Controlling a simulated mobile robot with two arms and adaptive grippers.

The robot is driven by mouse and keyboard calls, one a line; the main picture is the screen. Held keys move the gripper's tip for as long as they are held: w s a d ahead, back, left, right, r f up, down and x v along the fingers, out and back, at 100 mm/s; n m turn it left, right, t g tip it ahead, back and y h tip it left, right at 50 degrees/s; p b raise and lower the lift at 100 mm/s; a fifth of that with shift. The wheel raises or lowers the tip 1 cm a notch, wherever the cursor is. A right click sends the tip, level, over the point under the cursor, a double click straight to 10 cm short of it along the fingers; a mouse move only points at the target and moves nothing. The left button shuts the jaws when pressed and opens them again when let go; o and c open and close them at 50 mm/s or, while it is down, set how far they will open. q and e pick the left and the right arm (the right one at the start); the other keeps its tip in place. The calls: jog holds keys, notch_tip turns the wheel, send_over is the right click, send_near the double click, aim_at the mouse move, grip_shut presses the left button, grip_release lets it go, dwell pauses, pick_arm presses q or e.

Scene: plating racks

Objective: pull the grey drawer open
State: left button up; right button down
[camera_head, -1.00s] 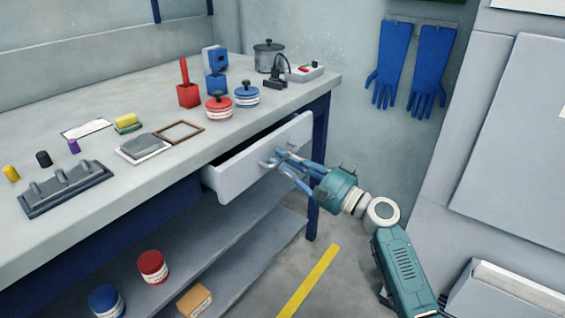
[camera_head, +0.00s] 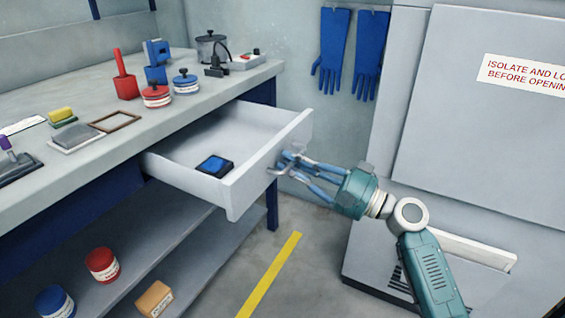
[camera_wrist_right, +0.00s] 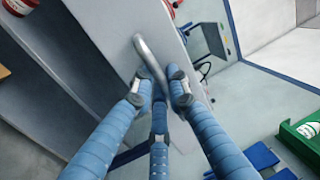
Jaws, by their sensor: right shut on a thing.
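The grey drawer (camera_head: 262,172) under the bench top stands well out from the bench, and its inside shows in the head view. A small black and blue box (camera_head: 214,166) lies on its floor. My right gripper (camera_head: 284,162) is at the drawer front, its blue fingers shut on the metal bar handle (camera_head: 271,170). In the right wrist view the fingertips (camera_wrist_right: 165,90) close around the handle (camera_wrist_right: 148,58), in front of the drawer's front panel (camera_wrist_right: 115,30). My left gripper is not in view.
The bench top (camera_head: 125,150) holds red and blue tins, a pot (camera_head: 211,48) and a picture-like frame (camera_head: 116,121). A lower shelf carries a red tin (camera_head: 102,264), a blue tin (camera_head: 56,302) and a small box (camera_head: 155,299). Floor with a yellow line (camera_head: 270,274) is clear in front.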

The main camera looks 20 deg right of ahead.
jog(key=shift+s+r, duration=0.1)
jog(key=c, duration=1.8)
grip_release()
jog(key=v, duration=1.2)
